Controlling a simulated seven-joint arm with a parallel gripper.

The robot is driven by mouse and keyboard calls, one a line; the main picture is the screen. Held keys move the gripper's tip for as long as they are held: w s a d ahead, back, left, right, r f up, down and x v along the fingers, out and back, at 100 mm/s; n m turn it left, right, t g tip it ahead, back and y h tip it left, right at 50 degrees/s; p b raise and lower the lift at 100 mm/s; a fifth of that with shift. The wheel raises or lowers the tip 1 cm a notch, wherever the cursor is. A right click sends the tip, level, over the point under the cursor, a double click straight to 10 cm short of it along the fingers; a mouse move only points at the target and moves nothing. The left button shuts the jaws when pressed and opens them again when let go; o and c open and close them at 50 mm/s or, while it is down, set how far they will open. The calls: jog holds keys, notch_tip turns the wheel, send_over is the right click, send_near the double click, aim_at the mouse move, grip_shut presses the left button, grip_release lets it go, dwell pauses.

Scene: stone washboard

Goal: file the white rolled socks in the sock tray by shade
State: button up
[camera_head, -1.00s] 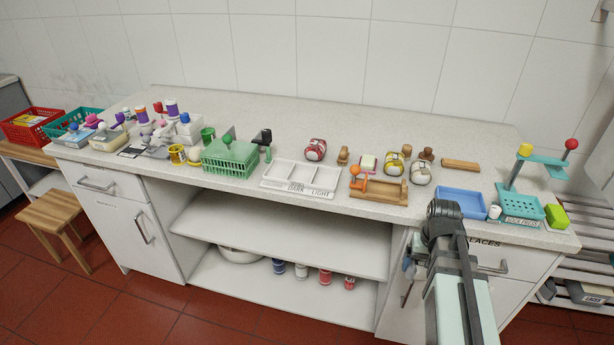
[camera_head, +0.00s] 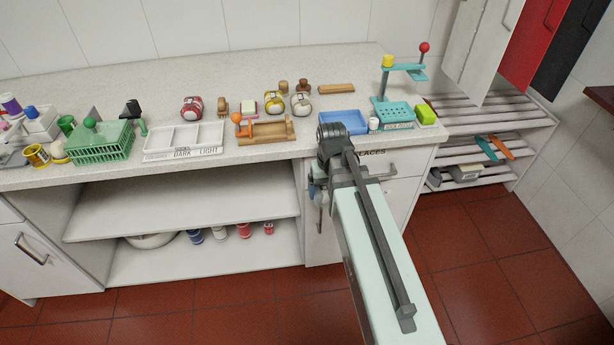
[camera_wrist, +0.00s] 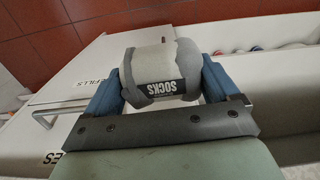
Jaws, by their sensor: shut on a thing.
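My gripper (camera_wrist: 158,84) is shut on a rolled pair of socks (camera_wrist: 153,62), pale with grey ends and a dark SOCKS label. In the head view my gripper (camera_head: 318,190) is low in front of the counter's front edge; the wrist hides most of it, and I cannot make out the held roll there. The white sock tray (camera_head: 222,147) lies on the counter to the left, with several compartments; DARK and LIGHT labels are readable on its front. Its compartments look empty.
A wooden rack (camera_head: 264,130) lies right of the tray and a green basket (camera_head: 98,146) left of it. A blue tray (camera_head: 343,122) and a teal press stand (camera_head: 394,114) are at the right. Open shelves (camera_head: 180,212) are below the counter.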

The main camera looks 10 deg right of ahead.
jog(key=w+a+r+n, duration=0.1)
jog(key=a+r+n, duration=0.3)
jog(key=a+r, duration=0.3)
notch_tip(320, 180, up, 16)
jog(key=n, duration=1.4)
send_over(211, 137)
jog(key=shift+f, duration=3.2)
jog(key=o, duration=0.6)
jog(key=shift+o, duration=0.2)
